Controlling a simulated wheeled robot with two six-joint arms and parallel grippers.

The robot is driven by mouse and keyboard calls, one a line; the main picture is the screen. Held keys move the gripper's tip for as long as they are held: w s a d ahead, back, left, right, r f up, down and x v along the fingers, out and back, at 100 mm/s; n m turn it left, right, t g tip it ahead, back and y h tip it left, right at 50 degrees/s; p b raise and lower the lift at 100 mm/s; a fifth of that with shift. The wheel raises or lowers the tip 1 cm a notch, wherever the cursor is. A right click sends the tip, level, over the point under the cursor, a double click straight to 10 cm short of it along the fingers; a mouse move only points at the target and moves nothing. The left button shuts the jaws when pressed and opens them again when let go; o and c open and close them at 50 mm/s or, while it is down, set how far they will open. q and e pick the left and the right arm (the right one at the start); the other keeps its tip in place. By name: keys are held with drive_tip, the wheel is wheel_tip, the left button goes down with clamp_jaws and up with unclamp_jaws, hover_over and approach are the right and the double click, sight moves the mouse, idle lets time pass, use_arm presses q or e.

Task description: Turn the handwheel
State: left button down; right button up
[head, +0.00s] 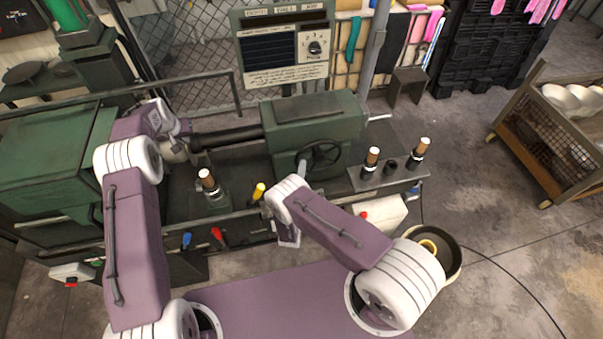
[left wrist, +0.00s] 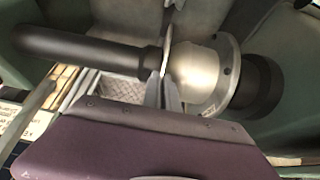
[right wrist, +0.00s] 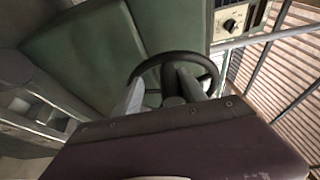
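The dark handwheel (head: 322,153) is on the near end of the green tailstock (head: 315,122). It also shows in the right wrist view (right wrist: 146,68), partly hidden by my gripper. My right gripper (head: 303,172) is at the wheel's lower left in the head view. In the right wrist view its fingers (right wrist: 160,88) are spread apart, in front of the wheel and its hub; contact is unclear. My left gripper (left wrist: 163,84) has its fingers close together on the lower edge of a thin metal disc (left wrist: 167,50), which stands between a dark shaft (left wrist: 90,46) and a pale rounded form (left wrist: 200,78).
Brown-handled tools (head: 371,160) stand right of the handwheel. A yellow-handled lever (head: 258,192) is on the bench's near side. A control panel (head: 284,50) rises behind the lathe. Open floor lies between.

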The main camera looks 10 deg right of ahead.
drive_tip(key=shift+d, duration=0.1)
use_arm(q)
drive_tip(key=shift+w+r, duration=0.1)
drive_tip(key=shift+w, duration=0.05)
use_arm(e)
drive_tip(key=r+v, duration=0.1)
drive_tip(key=v, duration=1.2)
drive_tip(key=shift+s, duration=0.3)
idle(0.3)
